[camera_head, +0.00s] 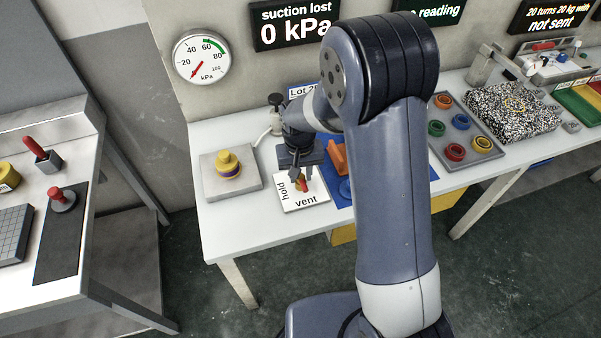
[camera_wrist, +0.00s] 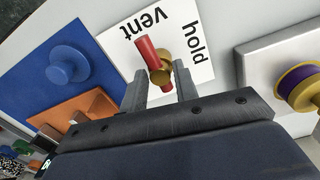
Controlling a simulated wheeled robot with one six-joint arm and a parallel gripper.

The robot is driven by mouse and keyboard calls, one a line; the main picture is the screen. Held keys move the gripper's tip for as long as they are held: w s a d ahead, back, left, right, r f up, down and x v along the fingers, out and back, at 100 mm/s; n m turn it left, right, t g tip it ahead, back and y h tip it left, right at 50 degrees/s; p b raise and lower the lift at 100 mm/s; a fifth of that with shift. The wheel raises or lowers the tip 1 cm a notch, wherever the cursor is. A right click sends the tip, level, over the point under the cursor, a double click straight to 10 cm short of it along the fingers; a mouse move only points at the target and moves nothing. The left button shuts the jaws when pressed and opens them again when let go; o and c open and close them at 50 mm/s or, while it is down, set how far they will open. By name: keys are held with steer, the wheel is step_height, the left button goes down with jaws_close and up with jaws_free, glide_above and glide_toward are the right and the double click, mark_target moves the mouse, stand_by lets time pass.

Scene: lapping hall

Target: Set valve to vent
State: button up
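The valve (camera_wrist: 160,72) has a brass hub and a red handle (camera_wrist: 149,52). It stands on a white plate (camera_head: 318,197) marked "hold" and "vent". In the wrist view the red handle's long end points toward the word "vent"; it also shows red in the head view (camera_head: 304,184), partly hidden by the fingers. My gripper (camera_wrist: 160,90) is above the plate, its two fingers apart with the valve's near end showing in the gap. I see no clear contact between the fingers and the handle.
A yellow-knobbed grey block (camera_head: 228,168) stands left of the plate. A blue mat (camera_wrist: 62,75) with an orange part and a blue knobbed disc lies on the other side. A wall gauge (camera_head: 202,58) points low, and a display (camera_head: 293,24) reads "suction lost 0 kPa".

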steer(key=shift+o, duration=1.4)
step_height(320, 180, up, 11)
steer(key=shift+b, duration=0.4)
steer(key=shift+a+f, duration=0.1)
steer(key=shift+f, duration=0.1)
step_height(320, 180, down, 11)
steer(key=shift+r+p, duration=0.1)
steer(key=shift+p, duration=0.45)
steer(key=shift+r+m, duration=0.1)
steer(key=shift+m, duration=0.3)
steer(key=shift+m+p, duration=0.4)
steer(key=shift+m, duration=0.3)
steer(key=shift+n, duration=0.3)
